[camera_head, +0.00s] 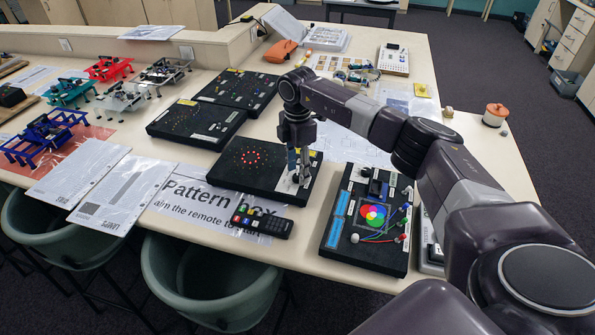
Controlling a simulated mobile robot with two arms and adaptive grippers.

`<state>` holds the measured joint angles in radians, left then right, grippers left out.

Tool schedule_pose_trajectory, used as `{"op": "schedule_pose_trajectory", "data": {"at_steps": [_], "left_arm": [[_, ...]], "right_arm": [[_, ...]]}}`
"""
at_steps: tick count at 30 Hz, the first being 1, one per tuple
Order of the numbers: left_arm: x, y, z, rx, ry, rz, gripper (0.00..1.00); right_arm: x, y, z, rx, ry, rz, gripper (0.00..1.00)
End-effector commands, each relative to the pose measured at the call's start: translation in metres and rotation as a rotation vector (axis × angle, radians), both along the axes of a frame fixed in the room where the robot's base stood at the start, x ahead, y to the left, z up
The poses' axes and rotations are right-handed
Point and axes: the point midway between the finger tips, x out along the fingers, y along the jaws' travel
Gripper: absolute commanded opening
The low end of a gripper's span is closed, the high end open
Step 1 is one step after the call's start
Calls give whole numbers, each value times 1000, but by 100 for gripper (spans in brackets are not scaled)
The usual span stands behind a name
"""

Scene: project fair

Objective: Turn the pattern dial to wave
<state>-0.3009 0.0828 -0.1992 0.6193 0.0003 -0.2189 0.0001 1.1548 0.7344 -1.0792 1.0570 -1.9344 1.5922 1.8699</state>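The black pattern box (228,172) lies flat on the table in the middle of the head view, with a ring of red lights (250,158) lit on its top. A sheet printed "Pattern box" (190,192) lies in front of it. My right gripper (298,177) points down over a pale panel (286,187) at the box's right end. Its fingertips are at or just above the panel. The dial and its labels cannot be made out; the fingers cover that spot. Whether the fingers touch or grip anything is too small to tell. My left gripper is not in view.
A black remote (262,221) lies in front of the box. A board with coloured light discs (340,238) stands to the right, near my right arm. More black boxes (196,123) stand behind. Small coloured machines (45,138) are at the left. Green chairs (215,275) stand at the front edge.

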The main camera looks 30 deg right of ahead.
Motion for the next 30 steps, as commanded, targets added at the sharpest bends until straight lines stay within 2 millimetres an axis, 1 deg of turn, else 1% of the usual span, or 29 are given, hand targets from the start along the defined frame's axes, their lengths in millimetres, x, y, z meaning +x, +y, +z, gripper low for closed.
{"op": "schedule_pose_trajectory", "data": {"at_steps": [1,9,12,15,18,21,30], "left_arm": [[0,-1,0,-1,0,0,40],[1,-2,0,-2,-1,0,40],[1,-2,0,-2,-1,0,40],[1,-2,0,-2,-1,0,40],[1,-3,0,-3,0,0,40],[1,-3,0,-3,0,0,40],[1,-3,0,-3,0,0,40]], "right_arm": [[2,0,10,1,-6,0,39],[1,-1,67,0,-6,-2,39],[1,0,85,0,-5,-1,39],[1,0,99,0,-4,-1,39],[1,0,107,0,-4,-2,39],[1,0,110,0,-3,-2,39],[1,0,110,0,-2,-1,39]]}}
